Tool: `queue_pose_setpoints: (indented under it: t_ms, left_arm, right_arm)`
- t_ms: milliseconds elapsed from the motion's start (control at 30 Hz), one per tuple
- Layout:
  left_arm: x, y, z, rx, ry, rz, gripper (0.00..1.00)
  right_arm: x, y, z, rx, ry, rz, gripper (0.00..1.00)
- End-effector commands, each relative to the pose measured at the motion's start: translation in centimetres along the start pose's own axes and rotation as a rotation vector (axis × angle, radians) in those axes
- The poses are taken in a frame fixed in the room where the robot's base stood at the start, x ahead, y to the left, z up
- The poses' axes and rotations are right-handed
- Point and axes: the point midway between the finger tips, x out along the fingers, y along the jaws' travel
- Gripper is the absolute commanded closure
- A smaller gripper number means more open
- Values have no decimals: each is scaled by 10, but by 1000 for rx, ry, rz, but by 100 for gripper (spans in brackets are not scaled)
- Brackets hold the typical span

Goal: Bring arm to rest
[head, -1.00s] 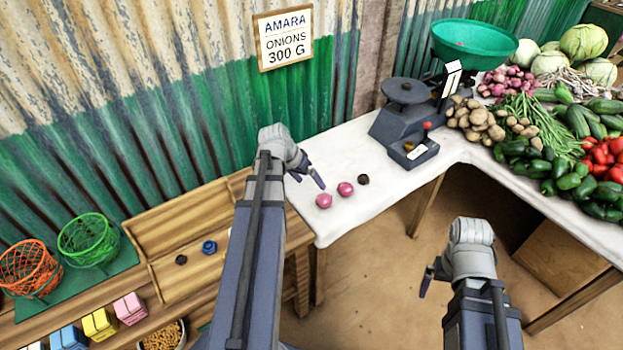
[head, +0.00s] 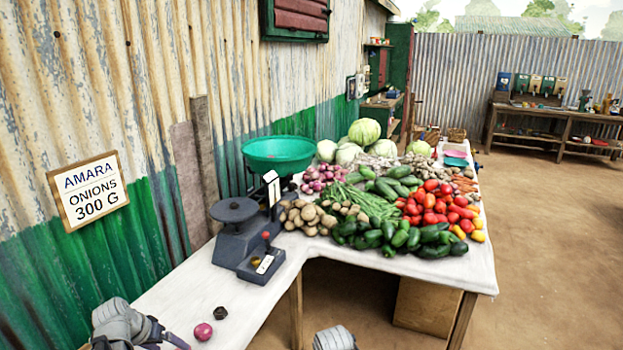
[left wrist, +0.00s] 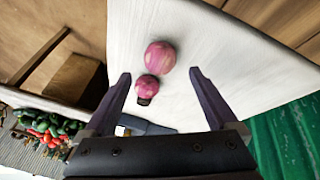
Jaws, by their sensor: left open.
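My left gripper (head: 166,336) is at the bottom left of the head view, beside the near end of the white counter. In the left wrist view its two fingers (left wrist: 160,74) are spread apart with nothing gripped between them. One pink onion (left wrist: 160,57) lies beyond the fingertips and another pink onion (left wrist: 148,88) lies nearer. A dark weight (left wrist: 144,101) is partly hidden by the nearer onion. In the head view, one onion (head: 203,332) and the dark weight (head: 220,313) show on the counter. Only my right wrist shows, at the bottom edge; its fingers are out of frame.
A balance scale (head: 236,232) with a green pan (head: 290,153) stands farther along the white counter (head: 190,290). Potatoes (head: 312,215), peppers and other vegetables cover the counter beyond. A sign (head: 89,190) hangs on the corrugated wall. Open dirt floor (head: 540,250) lies at right.

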Motion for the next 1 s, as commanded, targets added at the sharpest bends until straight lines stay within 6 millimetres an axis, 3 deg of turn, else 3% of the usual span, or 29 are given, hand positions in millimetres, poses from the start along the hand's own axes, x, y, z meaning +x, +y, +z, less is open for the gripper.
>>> queue_pose_setpoints:
  t_ms: [33, 400, 1000]
  left_arm:
    - [14, -2, 2, 1, 0, 0, 8]
    - [58, -1, 1, 1, 0, -1, 8]
    - [57, 0, 0, 0, 0, -1, 8]
  right_arm:
    - [14, -1, -1, 0, 0, 0, 0]
    - [53, -5, -3, -1, 0, 0, 0]
    - [52, -5, -3, -1, 0, 0, 0]
